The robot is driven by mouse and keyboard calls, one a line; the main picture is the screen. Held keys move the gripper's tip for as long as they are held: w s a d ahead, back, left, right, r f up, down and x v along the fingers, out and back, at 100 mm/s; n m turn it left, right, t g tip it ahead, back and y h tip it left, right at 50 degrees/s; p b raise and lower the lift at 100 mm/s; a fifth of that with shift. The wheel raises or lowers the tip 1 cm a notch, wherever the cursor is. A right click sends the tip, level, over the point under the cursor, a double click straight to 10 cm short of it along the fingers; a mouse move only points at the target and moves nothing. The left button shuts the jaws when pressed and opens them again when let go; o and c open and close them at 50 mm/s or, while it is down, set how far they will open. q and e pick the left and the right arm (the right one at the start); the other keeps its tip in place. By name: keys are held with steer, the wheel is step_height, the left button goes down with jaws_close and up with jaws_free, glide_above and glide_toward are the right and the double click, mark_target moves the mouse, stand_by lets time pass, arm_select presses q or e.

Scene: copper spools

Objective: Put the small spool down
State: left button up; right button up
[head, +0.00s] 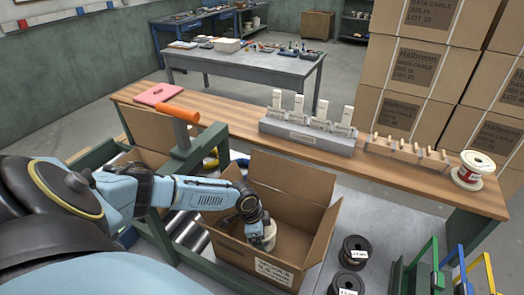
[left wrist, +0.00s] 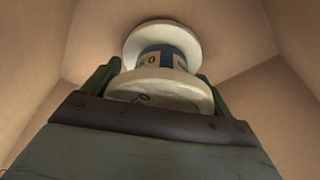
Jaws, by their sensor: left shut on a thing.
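The small spool (head: 268,240) is pale cream and hangs in my left gripper (head: 258,234) inside the open cardboard box (head: 295,182). In the left wrist view the small spool (left wrist: 162,58) shows two cream flanges and a blue-banded, labelled core. My left gripper (left wrist: 160,78) is shut on it, with a green finger on each side. The box's brown floor and walls surround it. I cannot tell whether its far flange touches the floor. My right gripper is not in view.
Two black spools (head: 354,252) stand on the grey surface right of the box. A wooden bench (head: 230,118) behind carries a grey rack (head: 305,135), a pegged wooden rack (head: 405,150) and a white spool (head: 473,172). An orange-handled post (head: 180,130) stands left of the box. Coloured frames (head: 470,265) stand front right.

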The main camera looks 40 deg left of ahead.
arm_select(q)
steer(key=shift+f, duration=0.2)
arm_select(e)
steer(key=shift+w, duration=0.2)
arm_select(q)
steer(key=shift+f, duration=0.15)
steer(key=o, duration=1)
steer(key=shift+o, duration=0.2)
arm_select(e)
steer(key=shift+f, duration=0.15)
